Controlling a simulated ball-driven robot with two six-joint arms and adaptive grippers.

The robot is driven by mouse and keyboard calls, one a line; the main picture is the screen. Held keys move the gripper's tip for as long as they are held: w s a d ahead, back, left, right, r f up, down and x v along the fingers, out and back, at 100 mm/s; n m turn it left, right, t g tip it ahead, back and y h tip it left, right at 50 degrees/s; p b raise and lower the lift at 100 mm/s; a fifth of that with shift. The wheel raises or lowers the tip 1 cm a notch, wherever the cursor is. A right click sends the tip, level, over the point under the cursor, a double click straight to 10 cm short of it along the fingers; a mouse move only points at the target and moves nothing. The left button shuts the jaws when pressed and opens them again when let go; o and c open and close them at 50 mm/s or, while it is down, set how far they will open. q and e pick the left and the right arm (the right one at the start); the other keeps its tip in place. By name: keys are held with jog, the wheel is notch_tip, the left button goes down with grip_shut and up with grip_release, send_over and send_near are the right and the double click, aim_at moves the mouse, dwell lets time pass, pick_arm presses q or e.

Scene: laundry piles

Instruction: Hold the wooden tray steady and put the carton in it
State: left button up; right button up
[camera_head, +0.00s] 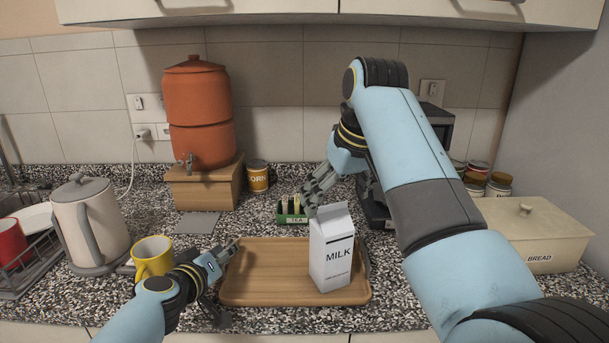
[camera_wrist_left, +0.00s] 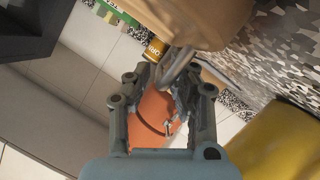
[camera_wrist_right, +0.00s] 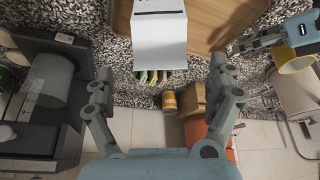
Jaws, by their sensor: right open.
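The wooden tray (camera_head: 265,278) lies flat on the counter at the front centre; its rim also shows in the left wrist view (camera_wrist_left: 205,20). The white milk carton (camera_head: 332,258) stands upright on the tray's right part; it also shows in the right wrist view (camera_wrist_right: 160,42). My left gripper (camera_head: 232,250) is at the tray's left end, its fingers closed around the grey metal handle (camera_wrist_left: 177,68). My right gripper (camera_head: 314,196) is open and empty just behind the carton's top, with no visible contact. The carton hides part of the tray's back edge.
A green tea box (camera_head: 292,215) sits behind the tray. A yellow mug (camera_head: 153,256) and a kettle (camera_head: 90,225) stand left of it. A bread bin (camera_head: 540,235) is at the right. A terracotta dispenser (camera_head: 198,105) stands on a wooden stand at the back.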

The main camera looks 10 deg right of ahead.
pick_arm(q)
jog(key=shift+o, duration=1)
